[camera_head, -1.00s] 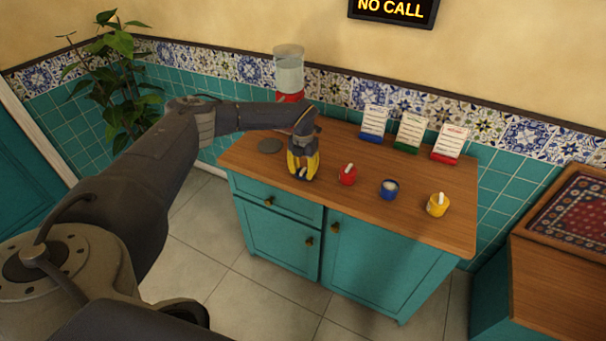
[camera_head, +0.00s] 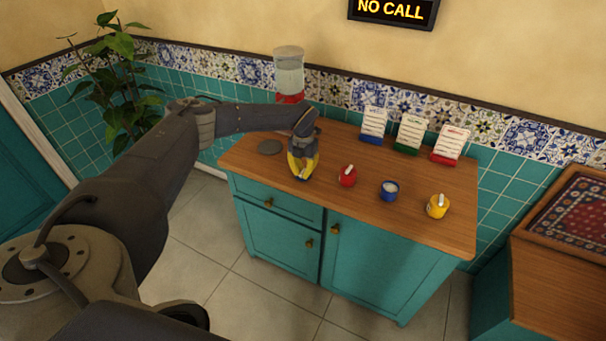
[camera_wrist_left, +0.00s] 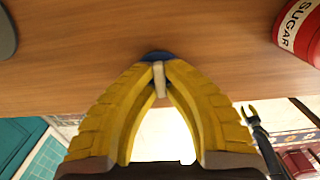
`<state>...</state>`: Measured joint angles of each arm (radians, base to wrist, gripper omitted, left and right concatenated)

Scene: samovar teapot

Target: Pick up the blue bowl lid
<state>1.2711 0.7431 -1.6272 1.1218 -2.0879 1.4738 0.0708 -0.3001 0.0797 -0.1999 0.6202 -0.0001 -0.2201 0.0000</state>
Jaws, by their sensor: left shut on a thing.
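The blue bowl lid (camera_wrist_left: 155,56) shows as a blue disc with a pale knob beyond my left fingertips in the left wrist view. My left gripper (camera_wrist_left: 159,70) has its yellow fingers closed on the knob. In the head view the gripper (camera_head: 302,177) points down over the left part of the counter and mostly hides the lid. I cannot tell whether the lid touches the counter. The blue bowl (camera_head: 388,191) stands uncovered to the right, with pale contents.
A red bowl (camera_head: 347,177) and yellow bowl (camera_head: 437,207) stand on the wooden counter (camera_head: 325,220). A grey disc (camera_head: 270,147) lies left of the gripper. A dispenser (camera_head: 289,72) and several cards (camera_head: 411,131) stand at the back. The red sugar bowl (camera_wrist_left: 300,33) shows in the wrist view.

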